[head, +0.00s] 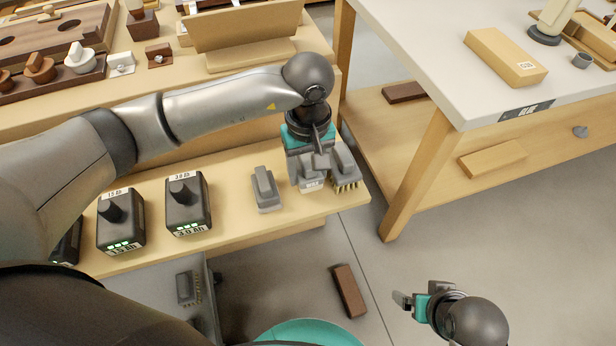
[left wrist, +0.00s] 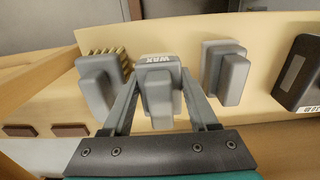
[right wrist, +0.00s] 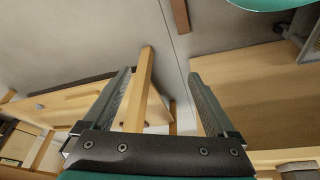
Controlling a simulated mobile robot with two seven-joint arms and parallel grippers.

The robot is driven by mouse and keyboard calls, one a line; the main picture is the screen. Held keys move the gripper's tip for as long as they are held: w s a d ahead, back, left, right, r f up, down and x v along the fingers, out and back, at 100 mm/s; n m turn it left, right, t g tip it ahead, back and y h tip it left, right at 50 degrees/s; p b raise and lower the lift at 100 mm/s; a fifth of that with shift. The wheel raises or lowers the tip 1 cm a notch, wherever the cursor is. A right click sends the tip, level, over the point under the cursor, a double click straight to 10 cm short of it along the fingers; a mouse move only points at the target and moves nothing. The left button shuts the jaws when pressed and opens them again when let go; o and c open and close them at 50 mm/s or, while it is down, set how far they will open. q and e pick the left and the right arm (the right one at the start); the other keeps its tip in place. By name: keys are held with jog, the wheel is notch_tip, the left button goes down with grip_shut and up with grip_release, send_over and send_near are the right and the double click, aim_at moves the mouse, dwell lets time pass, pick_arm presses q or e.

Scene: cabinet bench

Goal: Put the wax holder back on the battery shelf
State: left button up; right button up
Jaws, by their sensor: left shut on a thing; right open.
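The wax holder (left wrist: 158,92) is a grey block with a raised grip and a white WAX label. It is at the right end of the wooden battery shelf (head: 235,226), and its label also shows in the head view (head: 312,186). My left gripper (head: 308,168) points down over it and is shut on its raised grip, one finger on each side. Whether its base touches the shelf is hard to tell. My right gripper (head: 407,302) is open and empty, low at the right over the floor; its spread fingers show in the right wrist view (right wrist: 165,95).
A brush with yellow bristles (head: 345,168) stands close right of the wax holder. A plain grey holder (head: 265,190) stands to its left. Black batteries (head: 188,205) stand further left. A white-topped bench (head: 430,50) is at the right. A brown block (head: 348,291) lies on the floor.

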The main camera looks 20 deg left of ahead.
aim_at(308, 161)
pick_arm(q)
notch_tip(308, 161, down, 2)
jog(key=shift+f+b, duration=0.1)
jog(key=shift+b, duration=0.2)
pick_arm(e)
jog(key=shift+r, duration=0.85)
pick_arm(q)
jog(key=shift+f, duration=0.1)
pick_arm(e)
jog(key=shift+r, duration=0.1)
pick_arm(q)
jog(key=o, duration=1)
jog(key=shift+o, duration=0.2)
pick_arm(e)
jog(key=shift+r, duration=0.25)
pick_arm(q)
notch_tip(308, 161, up, 12)
jog(key=p, duration=0.4)
jog(key=shift+p, duration=0.3)
pick_arm(e)
notch_tip(308, 161, down, 10)
jog(key=s+g, duration=0.1)
jog(key=s, duration=0.1)
jog(key=shift+s+d, duration=0.2)
jog(key=shift+s, duration=0.15)
